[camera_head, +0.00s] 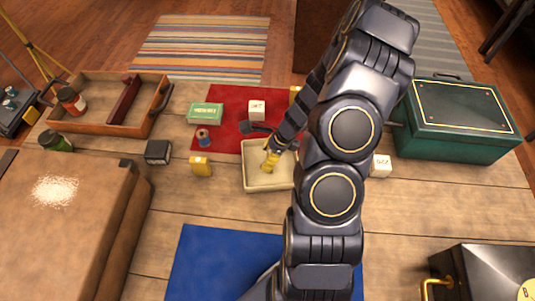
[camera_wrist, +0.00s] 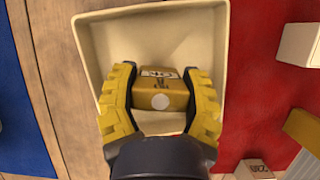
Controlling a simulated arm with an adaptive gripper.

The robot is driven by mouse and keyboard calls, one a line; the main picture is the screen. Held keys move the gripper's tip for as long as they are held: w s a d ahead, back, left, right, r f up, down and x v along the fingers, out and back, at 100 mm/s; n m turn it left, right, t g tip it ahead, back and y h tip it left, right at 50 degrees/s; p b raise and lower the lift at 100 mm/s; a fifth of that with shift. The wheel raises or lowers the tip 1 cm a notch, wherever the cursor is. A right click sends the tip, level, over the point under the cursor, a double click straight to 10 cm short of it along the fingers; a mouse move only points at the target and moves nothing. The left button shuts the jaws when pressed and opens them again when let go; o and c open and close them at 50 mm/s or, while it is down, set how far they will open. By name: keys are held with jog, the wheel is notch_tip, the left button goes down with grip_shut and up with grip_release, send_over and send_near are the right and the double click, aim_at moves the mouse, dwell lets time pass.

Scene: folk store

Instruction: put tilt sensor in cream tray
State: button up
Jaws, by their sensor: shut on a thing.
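The cream tray (camera_head: 248,181) stands on the wooden table at the front edge of the red mat. It also fills much of the wrist view (camera_wrist: 88,40). My gripper (camera_head: 268,163) points down inside the tray's outline. I take this to be the tilt sensor, but the label is too small to read. The box is over the tray floor; I cannot tell whether it touches it.
A yellow box (camera_head: 200,166), a dark box (camera_head: 158,152) and a blue-and-red spool (camera_head: 203,136) stand left of the tray. A green chest (camera_head: 455,140) stands right. A blue mat (camera_head: 205,265) lies in front.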

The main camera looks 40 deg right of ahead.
jog(key=o, duration=1.1)
jog(key=shift+f, duration=0.1)
